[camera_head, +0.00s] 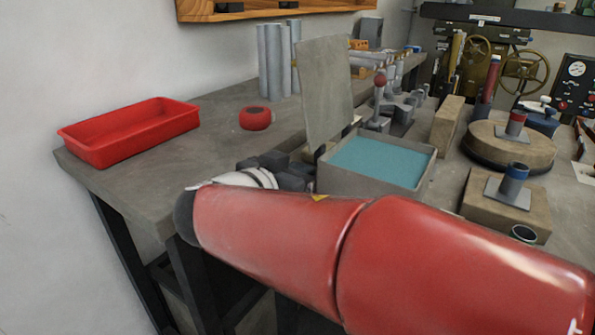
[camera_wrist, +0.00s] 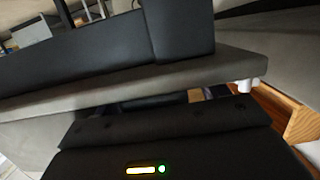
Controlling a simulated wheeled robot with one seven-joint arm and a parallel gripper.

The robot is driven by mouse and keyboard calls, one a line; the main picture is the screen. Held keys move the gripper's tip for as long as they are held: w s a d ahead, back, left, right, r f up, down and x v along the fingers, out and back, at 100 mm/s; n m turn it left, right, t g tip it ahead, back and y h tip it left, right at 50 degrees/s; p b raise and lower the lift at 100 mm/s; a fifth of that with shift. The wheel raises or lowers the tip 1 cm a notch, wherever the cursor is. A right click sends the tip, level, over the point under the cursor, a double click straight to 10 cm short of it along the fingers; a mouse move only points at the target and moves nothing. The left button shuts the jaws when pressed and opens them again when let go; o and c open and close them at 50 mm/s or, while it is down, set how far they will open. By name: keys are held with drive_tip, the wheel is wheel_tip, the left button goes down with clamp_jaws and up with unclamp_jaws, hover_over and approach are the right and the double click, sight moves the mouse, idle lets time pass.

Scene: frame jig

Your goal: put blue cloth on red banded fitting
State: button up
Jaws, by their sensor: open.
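A flat blue-teal surface (camera_head: 380,161) fills a shallow grey box on the bench; I take it to be the blue cloth, but cannot make out folds or edges. The red banded fitting (camera_head: 516,125) stands upright on a small plate on a round wooden disc (camera_head: 487,149) at the right. My gripper (camera_head: 285,168) is at the left of the grey box, partly hidden behind my red arm. It is open, and I see nothing held. The wrist view is mostly filled by dark gripper parts, and neither cloth nor fitting can be recognised there.
A blue banded fitting (camera_head: 514,182) stands on a square wooden block in front of the disc. An upright grey panel (camera_head: 325,90) rises behind the box. A red tray (camera_head: 130,133) and a red ring (camera_head: 256,118) sit at the left, with bare bench between them.

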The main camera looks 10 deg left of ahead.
drive_tip(key=c, duration=1.2)
drive_tip(key=shift+o, duration=0.2)
